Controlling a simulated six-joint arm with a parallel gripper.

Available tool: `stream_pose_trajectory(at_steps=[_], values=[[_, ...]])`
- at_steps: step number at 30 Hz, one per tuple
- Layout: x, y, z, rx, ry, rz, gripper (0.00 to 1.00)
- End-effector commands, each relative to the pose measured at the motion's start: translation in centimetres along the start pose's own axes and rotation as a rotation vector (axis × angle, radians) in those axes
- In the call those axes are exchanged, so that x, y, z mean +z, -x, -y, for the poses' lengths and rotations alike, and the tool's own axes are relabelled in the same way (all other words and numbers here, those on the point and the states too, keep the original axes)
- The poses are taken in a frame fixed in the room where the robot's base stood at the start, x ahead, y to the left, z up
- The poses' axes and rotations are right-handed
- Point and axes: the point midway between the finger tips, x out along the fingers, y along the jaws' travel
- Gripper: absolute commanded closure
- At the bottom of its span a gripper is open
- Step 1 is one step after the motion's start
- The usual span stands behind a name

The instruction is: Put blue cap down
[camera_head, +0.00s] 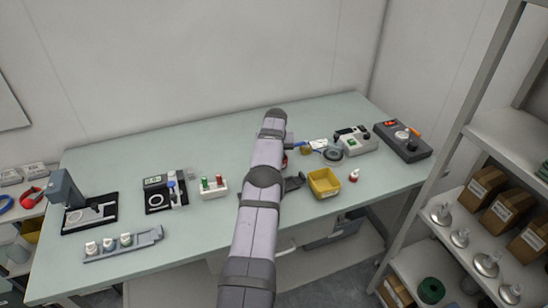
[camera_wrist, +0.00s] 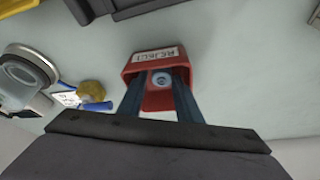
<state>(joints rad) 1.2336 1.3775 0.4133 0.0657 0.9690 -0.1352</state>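A red bin labelled REJECT (camera_wrist: 152,56) is straight ahead of my gripper (camera_wrist: 161,82) in the wrist view. A small round pale-blue cap (camera_wrist: 162,79) shows between my two dark fingertips, in front of or inside the bin. The fingers stand apart with the cap in the gap. I cannot tell whether they touch it or whether it rests on the bin floor. In the head view my arm crosses the table and hides the gripper, the cap and most of the red bin.
The pale green table (camera_head: 225,142) carries a yellow bin (camera_head: 323,182) right of my arm, with a red-and-white part (camera_head: 353,175) beside it. A rack with red and green parts (camera_head: 213,188) stands left. Controller boxes (camera_head: 402,142) stand far right. The table's back left is clear.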

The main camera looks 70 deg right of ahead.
Motion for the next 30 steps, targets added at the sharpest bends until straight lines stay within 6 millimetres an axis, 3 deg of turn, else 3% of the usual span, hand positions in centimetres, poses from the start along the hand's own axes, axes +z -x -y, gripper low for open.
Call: stream_pose_trajectory(at_steps=[17, 30], values=[[-0.4, 1.2, 0.0, 0.000, 0.000, -0.001, 0.69], [-0.3, 5.6, 0.0, 0.000, 0.000, -0.002, 0.69]])
